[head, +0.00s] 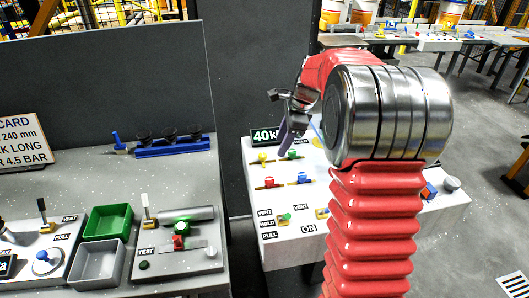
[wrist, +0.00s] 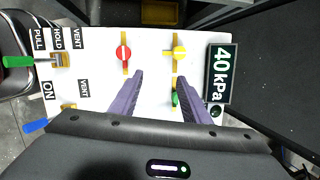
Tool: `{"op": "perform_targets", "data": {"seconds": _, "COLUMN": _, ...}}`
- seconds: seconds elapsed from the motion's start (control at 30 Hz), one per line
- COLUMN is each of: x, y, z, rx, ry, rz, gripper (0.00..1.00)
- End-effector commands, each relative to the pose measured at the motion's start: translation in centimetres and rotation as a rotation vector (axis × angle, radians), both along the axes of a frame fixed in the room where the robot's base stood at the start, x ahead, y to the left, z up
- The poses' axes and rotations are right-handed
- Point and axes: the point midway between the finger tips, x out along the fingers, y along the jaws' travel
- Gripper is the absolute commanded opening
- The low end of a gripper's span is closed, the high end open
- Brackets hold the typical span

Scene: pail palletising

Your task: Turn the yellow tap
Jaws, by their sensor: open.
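The yellow tap (head: 263,158) sits at the far left of a white panel, on a brass pipe. In the wrist view the yellow tap (wrist: 179,53) lies just beyond the tip of the right finger, with its pipe running up and down the picture. My gripper (wrist: 160,79) is open and empty, its two purple fingers pointing toward the panel. In the head view my gripper (head: 284,140) hangs above the far part of the panel, near the yellow tap; contact cannot be seen.
A red tap (wrist: 123,53) is left of the yellow one, and a green tap (wrist: 174,98) is partly hidden by the right finger. A blue tap (head: 303,178) is also on the panel. A "40 kPa" display (wrist: 220,74) stands close to the right.

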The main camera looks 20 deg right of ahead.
Motion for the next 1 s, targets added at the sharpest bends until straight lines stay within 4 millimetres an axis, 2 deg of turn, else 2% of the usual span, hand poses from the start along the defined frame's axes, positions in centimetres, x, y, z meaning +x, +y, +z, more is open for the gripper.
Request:
{"op": "perform_targets", "data": {"seconds": 0.23, "x": 2.6, "y": -0.2, "z": 2.5, "rx": 0.101, "ry": -0.001, "rz": -0.277, "gripper": 0.43}}
{"op": "perform_targets", "data": {"seconds": 0.37, "x": 3.2, "y": 0.0, "z": 3.6, "rx": 0.158, "ry": 0.012, "rz": -0.419, "gripper": 0.43}}
{"op": "perform_targets", "data": {"seconds": 0.5, "x": 3.1, "y": 0.2, "z": 3.6, "rx": 0.205, "ry": 0.045, "rz": -0.546, "gripper": 0.43}}
{"op": "perform_targets", "data": {"seconds": 0.7, "x": 3.1, "y": 0.2, "z": 3.6, "rx": 0.227, "ry": 0.063, "rz": -0.616, "gripper": 0.43}}
{"op": "perform_targets", "data": {"seconds": 1.0, "x": 3.1, "y": 0.3, "z": 3.6, "rx": 0.226, "ry": 0.063, "rz": -0.617, "gripper": 0.43}}
